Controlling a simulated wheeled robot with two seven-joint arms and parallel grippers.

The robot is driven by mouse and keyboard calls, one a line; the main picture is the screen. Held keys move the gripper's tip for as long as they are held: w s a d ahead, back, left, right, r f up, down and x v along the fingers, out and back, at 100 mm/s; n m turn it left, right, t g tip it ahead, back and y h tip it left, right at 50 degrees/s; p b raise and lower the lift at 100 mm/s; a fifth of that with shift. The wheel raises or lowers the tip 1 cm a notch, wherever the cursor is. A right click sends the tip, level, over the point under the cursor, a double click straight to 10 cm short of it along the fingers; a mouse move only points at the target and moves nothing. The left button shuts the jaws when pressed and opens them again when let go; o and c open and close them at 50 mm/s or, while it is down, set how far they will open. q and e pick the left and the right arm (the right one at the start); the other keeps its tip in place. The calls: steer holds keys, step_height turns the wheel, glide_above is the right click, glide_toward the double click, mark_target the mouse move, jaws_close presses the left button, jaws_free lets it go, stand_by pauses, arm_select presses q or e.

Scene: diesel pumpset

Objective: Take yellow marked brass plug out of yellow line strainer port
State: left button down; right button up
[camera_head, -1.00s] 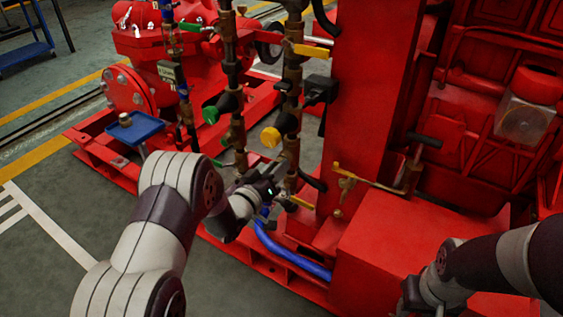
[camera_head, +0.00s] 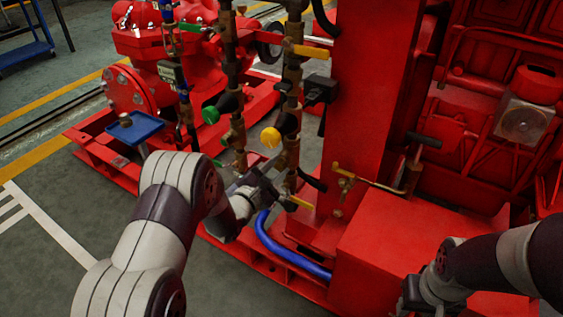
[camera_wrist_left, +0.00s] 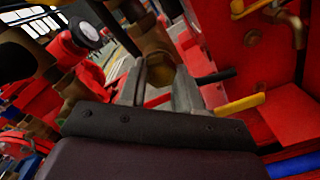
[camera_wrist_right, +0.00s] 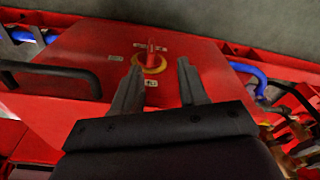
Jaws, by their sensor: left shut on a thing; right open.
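The yellow line is the upright brass pipe (camera_head: 291,80) with a yellow round cap (camera_head: 270,137) and yellow lever handles, left of the red column. My left gripper (camera_head: 275,186) is at the lower part of this line. In the left wrist view its fingers (camera_wrist_left: 158,88) are shut on a brass piece, taken to be the brass plug, with the brass fitting (camera_wrist_left: 155,45) just beyond. The plug's yellow mark is hidden, and I cannot tell whether it is still in the port. My right gripper (camera_wrist_right: 158,85) is open and empty above a red box.
A blue tray (camera_head: 135,128) with a small brass-coloured piece on it stands at the left. The green-capped line (camera_head: 232,90) is close left of the yellow line. A blue hose (camera_head: 285,252) runs below my left gripper. A red knob (camera_wrist_right: 151,58) tops the red box (camera_wrist_right: 85,75).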

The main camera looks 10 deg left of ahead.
arm_select(q)
steer(key=shift+n, duration=1.2)
steer(key=n+p, duration=0.1)
steer(key=p, duration=0.1)
steer(key=n+p, duration=0.2)
steer(key=shift+r, duration=0.35)
steer(key=shift+p, duration=0.55)
steer(key=shift+f, duration=0.2)
steer(key=c, duration=1.7)
jaws_free()
steer(key=shift+f, duration=0.1)
jaws_close()
